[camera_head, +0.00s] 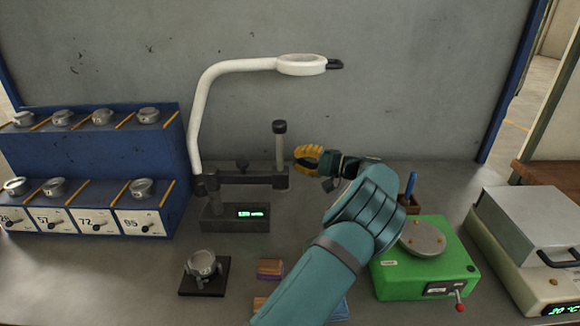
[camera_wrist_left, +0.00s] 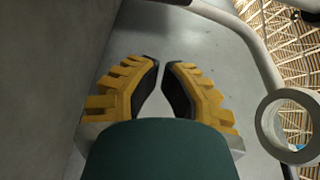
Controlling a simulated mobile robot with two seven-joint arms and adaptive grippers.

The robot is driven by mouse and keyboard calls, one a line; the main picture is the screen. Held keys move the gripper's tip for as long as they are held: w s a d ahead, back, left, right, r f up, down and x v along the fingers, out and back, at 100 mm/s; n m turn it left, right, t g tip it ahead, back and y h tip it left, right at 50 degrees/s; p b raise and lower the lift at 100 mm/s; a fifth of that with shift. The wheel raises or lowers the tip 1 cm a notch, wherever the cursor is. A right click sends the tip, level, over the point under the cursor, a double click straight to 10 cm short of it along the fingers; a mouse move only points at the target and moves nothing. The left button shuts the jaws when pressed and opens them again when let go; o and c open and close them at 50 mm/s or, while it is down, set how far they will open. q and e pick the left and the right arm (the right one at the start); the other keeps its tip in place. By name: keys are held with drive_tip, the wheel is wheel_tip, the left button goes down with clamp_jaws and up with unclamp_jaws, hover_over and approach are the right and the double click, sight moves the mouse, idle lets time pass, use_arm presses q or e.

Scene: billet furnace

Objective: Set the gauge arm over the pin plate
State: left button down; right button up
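A dark gauge stand (camera_head: 235,218) with a lit green display stands left of centre in the head view. Its dark horizontal gauge arm (camera_head: 240,180) reaches right to an upright post (camera_head: 280,150) with a black cap. A round grey plate (camera_head: 423,238) with small marks sits on a green box (camera_head: 425,275); it may be the pin plate, but I cannot tell. My left gripper (camera_head: 308,157) is just right of the post, apart from it. Its yellow fingers (camera_wrist_left: 160,70) stand a little apart with nothing between them. My right gripper is out of view.
A white ring lamp (camera_head: 302,65) arches above; its ring (camera_wrist_left: 288,125) is close in the wrist view. A blue rack (camera_head: 90,160) with metal pieces stands left, a grey-lidded unit (camera_head: 535,225) right.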

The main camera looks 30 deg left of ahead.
use_arm(q)
drive_tip(key=s, duration=0.4)
drive_tip(key=shift+a+b, duration=0.4)
drive_tip(key=shift+d, duration=0.1)
